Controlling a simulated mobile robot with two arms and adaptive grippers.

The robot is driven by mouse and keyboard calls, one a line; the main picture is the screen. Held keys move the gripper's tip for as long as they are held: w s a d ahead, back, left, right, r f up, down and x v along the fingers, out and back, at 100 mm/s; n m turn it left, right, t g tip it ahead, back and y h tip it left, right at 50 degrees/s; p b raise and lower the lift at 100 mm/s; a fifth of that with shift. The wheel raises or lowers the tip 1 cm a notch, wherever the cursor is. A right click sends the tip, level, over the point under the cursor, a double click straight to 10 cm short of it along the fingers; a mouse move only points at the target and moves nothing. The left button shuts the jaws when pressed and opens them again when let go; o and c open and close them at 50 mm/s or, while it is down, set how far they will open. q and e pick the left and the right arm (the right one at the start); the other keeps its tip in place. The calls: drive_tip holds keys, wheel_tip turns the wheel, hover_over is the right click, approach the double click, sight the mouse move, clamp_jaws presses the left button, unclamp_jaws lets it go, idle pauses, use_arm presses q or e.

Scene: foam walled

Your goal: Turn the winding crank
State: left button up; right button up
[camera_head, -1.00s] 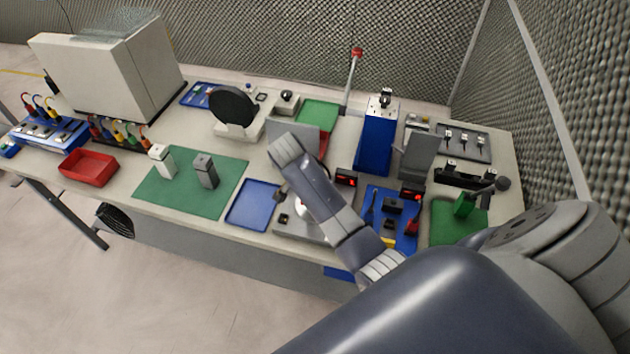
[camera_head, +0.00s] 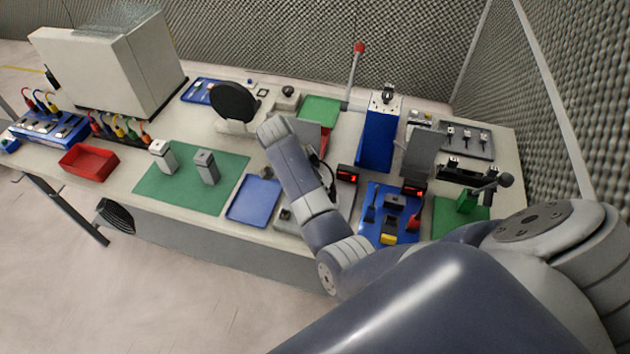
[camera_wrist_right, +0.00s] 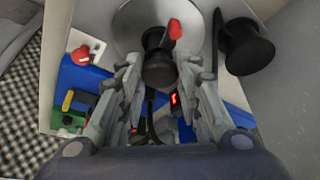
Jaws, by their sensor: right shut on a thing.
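In the right wrist view, a pale round disc (camera_wrist_right: 128,27) with a red pointer (camera_wrist_right: 175,29) sits on a light grey panel. A black knob (camera_wrist_right: 158,68), seemingly the crank's handle, stands in front of the disc between the fingers of my right gripper (camera_wrist_right: 165,70). The right gripper is shut on this knob. A second black knob (camera_wrist_right: 246,46) is to the right, outside the fingers. In the head view my right arm covers most of the crank's place, and the gripper is largely hidden. My left gripper is not in view.
A blue tray (camera_head: 253,200) lies left of my arm. A blue tool board (camera_head: 375,222) and a green stand with a crank arm (camera_head: 467,200) are on the right. A black disc on a white stand (camera_head: 236,101) is close behind. The green mat (camera_head: 180,200) holds two blocks.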

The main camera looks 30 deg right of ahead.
drive_tip(key=shift+w+d+r+m+g+b, duration=0.1)
drive_tip(key=shift+m+g+b, duration=0.25)
drive_tip(key=shift+m, duration=0.4)
drive_tip(key=shift+w+d+m+g+b, duration=0.1)
drive_tip(key=shift+w+m+g+b, duration=0.1)
drive_tip(key=shift+m+b, duration=0.45)
drive_tip(key=shift+w+r+m+g+b, duration=0.1)
drive_tip(key=shift+m+g+b, duration=0.15)
drive_tip(key=shift+m, duration=0.65)
drive_tip(key=shift+d+f+m+g+y+b, duration=0.1)
drive_tip(key=shift+m+g+y+b, duration=0.35)
drive_tip(key=shift+m+b, duration=0.75)
drive_tip(key=shift+d+m+g+y+b, duration=0.1)
drive_tip(key=shift+m+g+y+b, duration=0.15)
drive_tip(key=shift+m+y+b, duration=0.95)
drive_tip(key=shift+m, duration=1.6)
drive_tip(key=shift+d+m+g+y+b, duration=0.1)
drive_tip(key=shift+m+g+y+b, duration=0.2)
drive_tip(key=shift+m, duration=0.5)
drive_tip(key=shift+m, duration=0.7)
drive_tip(key=o, duration=1)
drive_tip(key=shift+o, duration=0.2)
